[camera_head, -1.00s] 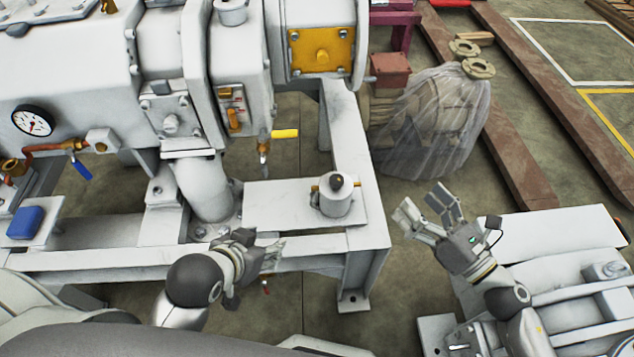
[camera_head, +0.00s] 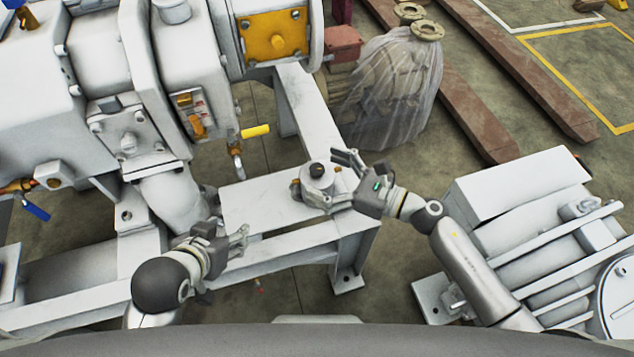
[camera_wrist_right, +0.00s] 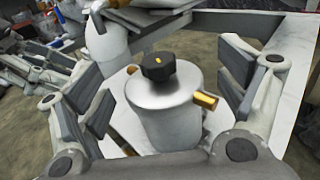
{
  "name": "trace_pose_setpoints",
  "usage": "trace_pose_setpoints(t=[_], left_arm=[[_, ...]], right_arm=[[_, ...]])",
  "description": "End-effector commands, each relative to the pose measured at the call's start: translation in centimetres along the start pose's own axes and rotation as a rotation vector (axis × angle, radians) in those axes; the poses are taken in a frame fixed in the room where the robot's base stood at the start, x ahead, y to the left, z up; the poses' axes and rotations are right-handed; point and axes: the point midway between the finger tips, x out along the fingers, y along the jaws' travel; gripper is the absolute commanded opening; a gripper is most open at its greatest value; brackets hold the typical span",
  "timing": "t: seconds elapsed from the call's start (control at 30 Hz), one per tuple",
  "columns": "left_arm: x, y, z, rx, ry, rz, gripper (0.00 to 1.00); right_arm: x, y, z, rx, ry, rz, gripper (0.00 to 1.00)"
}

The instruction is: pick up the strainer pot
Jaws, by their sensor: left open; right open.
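The strainer pot (camera_head: 317,178) is a small light-grey cylinder with a black knob on its lid and brass side fittings. It stands upright on the flat plate of the grey frame. In the right wrist view the pot (camera_wrist_right: 165,108) sits between the open fingers of my right gripper (camera_wrist_right: 160,100), with gaps visible on both sides. In the head view my right gripper (camera_head: 340,178) reaches the pot from the right. My left gripper (camera_head: 240,240) is open and empty, left of and nearer than the pot, over the front of the frame.
A large grey pump (camera_head: 120,70) with a yellow-handled valve (camera_head: 255,131) stands behind and left. A plastic-wrapped part (camera_head: 390,95) is on the floor behind. Another grey machine (camera_head: 540,230) is at the right. The frame plate (camera_head: 255,205) left of the pot is bare.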

Motion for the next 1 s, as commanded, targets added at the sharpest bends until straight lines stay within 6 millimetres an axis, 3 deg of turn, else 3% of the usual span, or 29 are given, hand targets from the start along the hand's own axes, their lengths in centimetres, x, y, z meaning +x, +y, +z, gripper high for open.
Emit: trace_pose_setpoints(t=[0.13, 0.4, 1.0], left_arm=[[0.0, 0.0, -0.1, 0.000, 0.007, 0.000, 0.51], [0.0, 0.0, -0.2, 0.000, 0.010, 0.001, 0.51], [0.0, 0.1, -0.2, 0.000, 0.007, 0.001, 0.51]], right_arm=[[1.7, 0.0, 0.1, 0.000, -0.001, 0.000, 0.90], [2.0, 0.0, 0.0, 0.001, 0.000, 0.000, 0.90], [1.9, 0.0, 0.0, 0.001, 0.000, -0.001, 0.13]])
